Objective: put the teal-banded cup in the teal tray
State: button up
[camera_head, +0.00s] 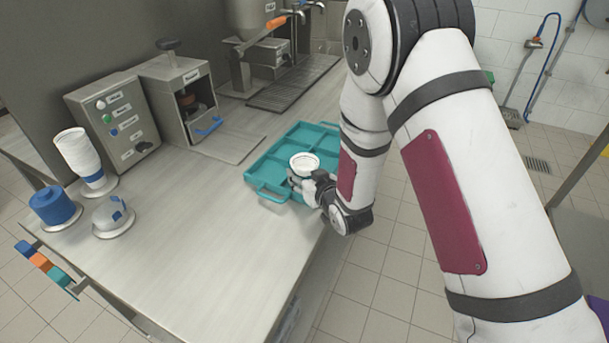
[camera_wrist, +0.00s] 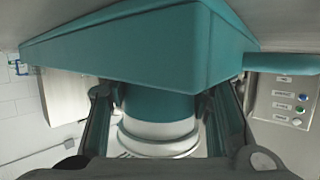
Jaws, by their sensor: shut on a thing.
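The cup (camera_head: 304,160) is upright with its white rim up, at the near right side of the teal tray (camera_head: 266,166). My gripper (camera_head: 308,183) reaches in from the right and is shut on it. In the wrist view, which is upside down, the cup's teal band (camera_wrist: 158,103) shows between the two fingers of my gripper (camera_wrist: 160,112). The wall of the teal tray (camera_wrist: 130,48) hides the cup's base there. I cannot tell whether the base touches the tray floor.
A stack of white cups (camera_head: 77,152), a blue container (camera_head: 54,206) and a grey domed item (camera_head: 112,214) stand at the left. A button box (camera_head: 114,122) and a machine (camera_head: 180,92) stand at the back. The counter's front middle is clear.

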jog(key=shift+s+d+f+b, duration=0.15)
jog(key=shift+f+b, duration=0.15)
jog(key=shift+f, duration=0.25)
jog(key=o, duration=1.3)
jog(key=shift+f, duration=0.1)
jog(key=shift+s, duration=0.15)
jog(key=shift+s+d, duration=0.15)
jog(key=shift+s, duration=0.1)
jog(key=v, duration=0.5)
jog(key=r+v, duration=0.1)
jog(key=v, duration=0.5)
jog(key=shift+r, duration=0.2)
jog(key=shift+w, duration=0.1)
